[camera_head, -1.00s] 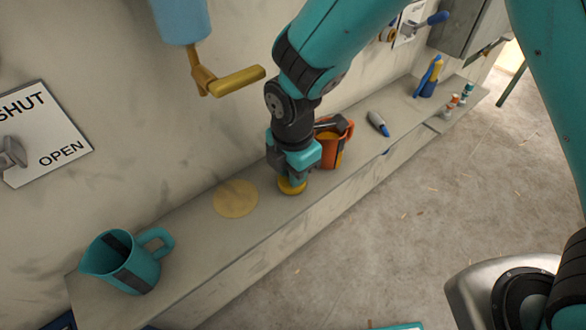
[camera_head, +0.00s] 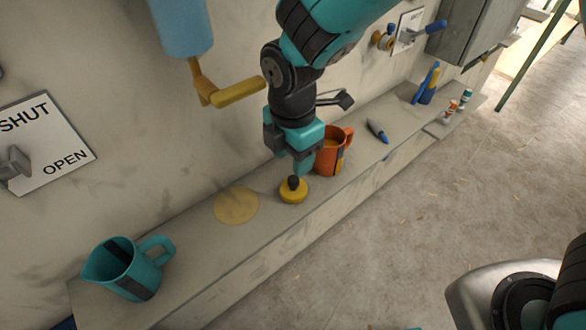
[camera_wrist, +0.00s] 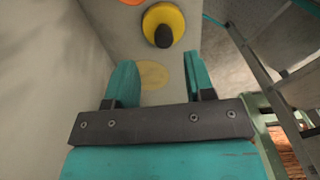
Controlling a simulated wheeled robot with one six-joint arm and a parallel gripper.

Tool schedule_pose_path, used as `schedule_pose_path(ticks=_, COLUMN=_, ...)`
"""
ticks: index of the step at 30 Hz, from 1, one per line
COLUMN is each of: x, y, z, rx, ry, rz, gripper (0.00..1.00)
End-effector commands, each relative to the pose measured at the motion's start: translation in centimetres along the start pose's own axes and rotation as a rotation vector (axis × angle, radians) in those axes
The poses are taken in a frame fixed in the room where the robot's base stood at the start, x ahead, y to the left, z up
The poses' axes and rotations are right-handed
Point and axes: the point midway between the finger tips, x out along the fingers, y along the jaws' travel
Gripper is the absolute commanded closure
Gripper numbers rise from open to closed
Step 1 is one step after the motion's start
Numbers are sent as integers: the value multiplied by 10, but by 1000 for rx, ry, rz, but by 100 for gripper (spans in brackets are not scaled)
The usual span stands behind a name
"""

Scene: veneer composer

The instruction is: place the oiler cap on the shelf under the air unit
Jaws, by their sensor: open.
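The oiler cap (camera_head: 293,194) is a yellow disc with a black knob. It lies on the grey shelf (camera_head: 215,252), knob up, just right of a pale yellow round patch (camera_head: 236,205). In the wrist view the cap (camera_wrist: 164,24) shows beyond my fingertips, with the patch (camera_wrist: 152,74) nearer. My gripper (camera_head: 301,168) is above the cap, apart from it; in the wrist view its two teal fingers (camera_wrist: 161,82) are spread with nothing between them. The air unit, perhaps the blue cylinder (camera_head: 181,25) with a yellow handle, hangs on the wall above the shelf.
An orange jug (camera_head: 330,158) stands close right of the cap. A teal jug (camera_head: 128,270) is at the shelf's left end. The shelf is bare between patch and teal jug.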

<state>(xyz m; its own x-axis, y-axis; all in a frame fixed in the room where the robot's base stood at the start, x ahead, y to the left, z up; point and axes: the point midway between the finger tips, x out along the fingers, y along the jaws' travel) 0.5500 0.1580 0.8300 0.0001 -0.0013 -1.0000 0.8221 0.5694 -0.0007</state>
Motion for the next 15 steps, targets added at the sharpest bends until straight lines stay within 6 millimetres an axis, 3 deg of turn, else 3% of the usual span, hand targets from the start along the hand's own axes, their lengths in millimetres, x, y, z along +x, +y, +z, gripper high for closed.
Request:
schedule_pose_path(ticks=1, x=-13, y=1, z=0, rx=0, ry=0, rz=6, gripper=51)
schedule_pose_path(ticks=6, x=-41, y=0, z=0, rx=0, ry=0, rz=2, gripper=51)
schedule_pose_path(ticks=15, x=-55, y=0, z=0, rx=4, ry=1, rz=1, gripper=51)
